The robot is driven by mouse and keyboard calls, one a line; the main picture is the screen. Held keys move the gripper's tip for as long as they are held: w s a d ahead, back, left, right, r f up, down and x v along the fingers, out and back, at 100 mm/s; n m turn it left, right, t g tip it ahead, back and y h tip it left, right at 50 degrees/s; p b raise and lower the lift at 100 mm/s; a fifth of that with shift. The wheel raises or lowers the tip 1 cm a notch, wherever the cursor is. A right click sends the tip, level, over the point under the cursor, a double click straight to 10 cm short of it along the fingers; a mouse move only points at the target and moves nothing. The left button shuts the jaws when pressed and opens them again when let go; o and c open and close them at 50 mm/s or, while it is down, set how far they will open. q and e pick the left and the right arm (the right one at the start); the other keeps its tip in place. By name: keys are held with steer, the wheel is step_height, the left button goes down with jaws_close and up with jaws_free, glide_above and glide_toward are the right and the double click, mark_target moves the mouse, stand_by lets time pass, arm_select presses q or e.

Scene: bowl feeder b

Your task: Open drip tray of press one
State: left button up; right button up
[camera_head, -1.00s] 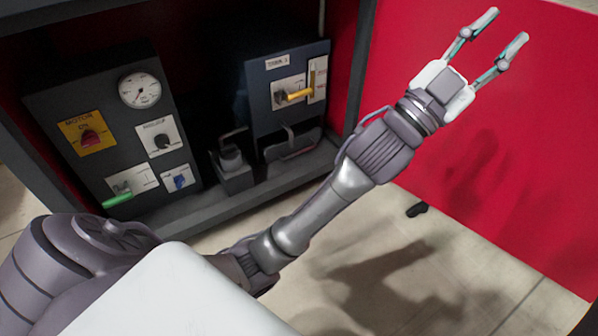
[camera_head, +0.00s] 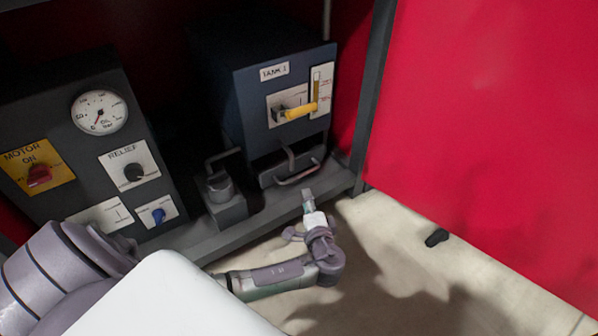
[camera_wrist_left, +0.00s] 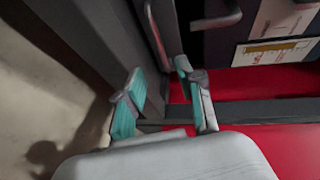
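The grey drip tray (camera_head: 268,178) sits low under a dark blue box labelled "TANK 1" (camera_head: 250,100). A bar handle (camera_head: 298,178) runs along its front, and the tray looks shut. My left gripper (camera_head: 308,196) is just in front of and below the tray, apart from the handle, pointing towards the cabinet. In the left wrist view its two teal-padded fingers (camera_wrist_left: 160,75) are spread with nothing between them. Grey bars, one of them upright (camera_wrist_left: 157,35), show just beyond the fingertips; I cannot tell which is the tray handle. My right gripper is not in view.
The cabinet's bottom ledge (camera_head: 262,218) and right post (camera_head: 375,95) are close to my left gripper. A grey block with a bent handle (camera_head: 225,206) stands left of the tray. A control panel (camera_head: 85,150) is further left.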

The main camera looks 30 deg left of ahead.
mark_target(300, 176)
arm_select(q)
steer(key=b+x, duration=0.7)
steer(key=x, duration=0.4)
steer(key=shift+w+f, duration=0.1)
steer(key=shift+f, duration=0.1)
steer(key=shift+w+a, duration=0.4)
steer(key=shift+r, duration=0.1)
jaws_close()
